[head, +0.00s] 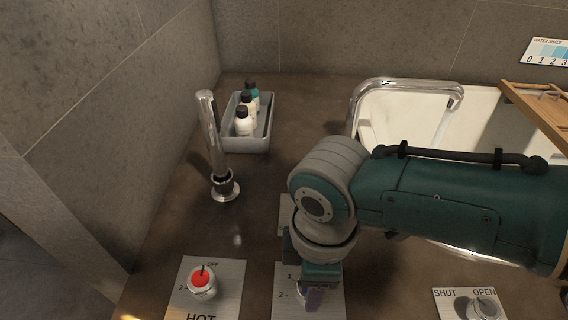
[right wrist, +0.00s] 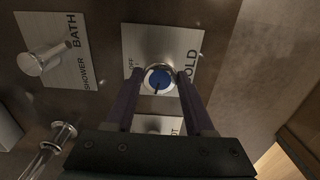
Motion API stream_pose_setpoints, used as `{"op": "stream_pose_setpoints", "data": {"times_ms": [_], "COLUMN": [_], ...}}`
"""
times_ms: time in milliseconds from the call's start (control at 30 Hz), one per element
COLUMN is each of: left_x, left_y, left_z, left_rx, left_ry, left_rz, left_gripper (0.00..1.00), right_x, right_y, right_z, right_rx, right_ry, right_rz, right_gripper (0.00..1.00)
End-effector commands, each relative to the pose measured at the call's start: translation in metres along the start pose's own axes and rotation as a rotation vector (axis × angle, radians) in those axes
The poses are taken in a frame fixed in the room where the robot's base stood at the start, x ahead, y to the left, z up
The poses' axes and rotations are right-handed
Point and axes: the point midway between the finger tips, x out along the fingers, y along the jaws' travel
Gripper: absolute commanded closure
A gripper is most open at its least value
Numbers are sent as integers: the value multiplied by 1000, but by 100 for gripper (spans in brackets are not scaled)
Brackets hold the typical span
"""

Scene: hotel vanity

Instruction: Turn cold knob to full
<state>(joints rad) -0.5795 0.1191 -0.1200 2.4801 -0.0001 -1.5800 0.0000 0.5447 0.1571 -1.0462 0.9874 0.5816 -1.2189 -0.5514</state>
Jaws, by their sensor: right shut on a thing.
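In the head view my right gripper (head: 315,292) reaches straight down over the cold plate (head: 333,306) and hides most of the knob. The pointer's exact setting is hard to read. My left gripper is not in view.
The red-capped hot knob (head: 202,282) stands left of the cold plate. A SHUT/OPEN knob (head: 485,309) is at the lower right. A chrome spout (head: 213,145), a grey tray (head: 262,143) of bottles and a white basin (head: 395,105) stand farther back. A BATH/SHOWER lever (right wrist: 42,60) is nearby.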

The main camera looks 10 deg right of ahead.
Motion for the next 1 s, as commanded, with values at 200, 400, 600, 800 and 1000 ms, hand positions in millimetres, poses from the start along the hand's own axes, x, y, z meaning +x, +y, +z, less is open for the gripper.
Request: {"op": "stream_pose_setpoints", "data": {"times_ms": [200,400,600,800,1000], "left_x": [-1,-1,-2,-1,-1], "left_y": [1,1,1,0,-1], "left_z": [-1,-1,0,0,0], "left_rx": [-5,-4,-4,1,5], "left_ry": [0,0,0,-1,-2], "left_rz": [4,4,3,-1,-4], "left_gripper": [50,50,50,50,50], "right_x": [0,0,0,0,0], "right_y": [0,0,0,0,0], "right_z": [-1,-1,-1,-1,-1], "right_rx": [-126,-192,-218,-221,-221], "right_ry": [2,3,3,2,2], "right_rz": [0,0,1,1,1], "right_gripper": [100,100,100,100,43]}}
